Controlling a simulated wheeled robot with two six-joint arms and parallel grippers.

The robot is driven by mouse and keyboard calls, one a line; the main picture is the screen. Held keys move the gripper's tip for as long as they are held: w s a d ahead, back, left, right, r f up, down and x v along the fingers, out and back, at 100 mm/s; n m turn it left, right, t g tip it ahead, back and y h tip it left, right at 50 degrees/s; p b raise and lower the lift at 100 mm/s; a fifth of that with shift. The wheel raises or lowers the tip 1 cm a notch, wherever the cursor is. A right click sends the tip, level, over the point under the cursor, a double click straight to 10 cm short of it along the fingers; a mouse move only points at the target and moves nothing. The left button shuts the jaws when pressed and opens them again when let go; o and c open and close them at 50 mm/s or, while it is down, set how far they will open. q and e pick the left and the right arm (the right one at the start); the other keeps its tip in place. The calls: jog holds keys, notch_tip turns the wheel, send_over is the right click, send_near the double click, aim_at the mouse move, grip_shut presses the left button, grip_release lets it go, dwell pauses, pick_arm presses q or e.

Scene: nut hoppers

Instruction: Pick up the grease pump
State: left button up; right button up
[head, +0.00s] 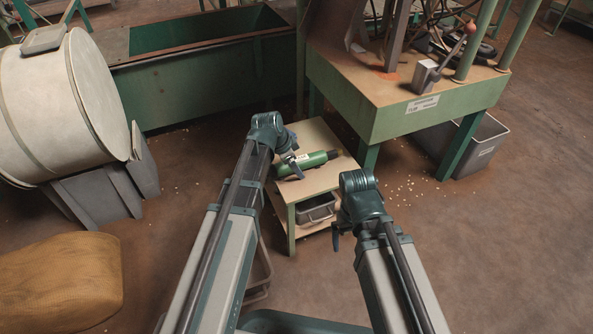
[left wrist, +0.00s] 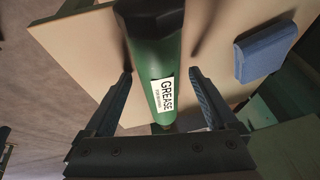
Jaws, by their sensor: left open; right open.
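The grease pump (head: 308,164) is a green cylinder with a dark end, lying on a small side table (head: 318,183). In the left wrist view the pump (left wrist: 151,62) carries a white label reading GREASE. My left gripper (head: 290,158) is at the pump's left part. In the left wrist view its two open fingers (left wrist: 164,90) stand on either side of the pump, with gaps visible. My right gripper (head: 338,232) is open and empty, in front of the table's right side, apart from the pump.
A blue block (left wrist: 264,47) lies on the tabletop beside the pump. A grey bin (head: 316,208) sits on the table's lower shelf. A green workbench (head: 398,112) stands behind right, a green trough (head: 200,75) behind left. A drum (head: 75,105) and sack (head: 60,283) are at left.

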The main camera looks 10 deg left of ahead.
pick_arm(q)
grip_shut()
dwell(0.5)
